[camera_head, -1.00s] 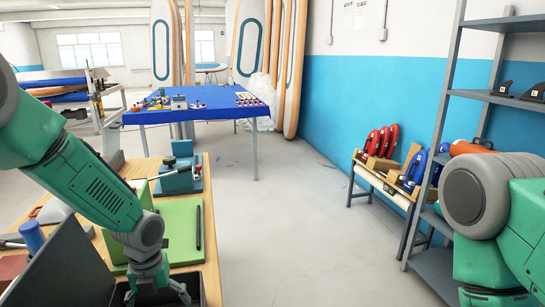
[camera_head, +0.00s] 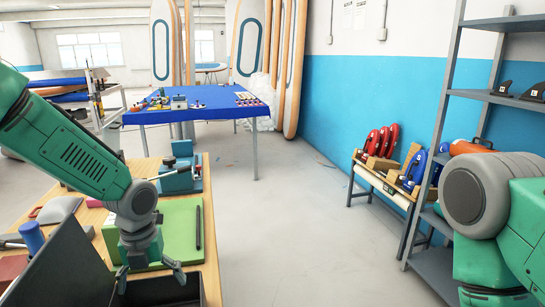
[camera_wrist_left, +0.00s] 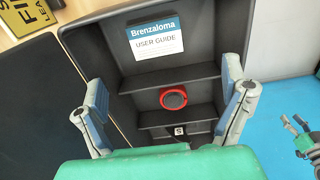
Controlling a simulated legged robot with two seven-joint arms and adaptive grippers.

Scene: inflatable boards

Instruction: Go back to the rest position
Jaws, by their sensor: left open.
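My left gripper (camera_head: 150,280) is open above the black case (camera_head: 193,291) at the front edge of the workbench. In the left wrist view its two fingers (camera_wrist_left: 165,85) stand wide apart with nothing between them. The open case (camera_wrist_left: 205,25) holds a white and teal "Brenzaloma User Guide" (camera_wrist_left: 155,40), a red and black round item (camera_wrist_left: 173,98) and a small black item with a white mark (camera_wrist_left: 179,130). The case's dark lid (camera_head: 65,265) stands open at left. My right arm (camera_head: 480,200) shows at the right edge, but its gripper is out of view.
A green mat (camera_head: 182,225) with a black pen-like tool (camera_head: 198,227) lies on the wooden bench, behind the case. A teal device (camera_head: 180,175) stands farther back. A grey shelf (camera_head: 450,130) stands at right. The floor (camera_head: 290,230) between is clear.

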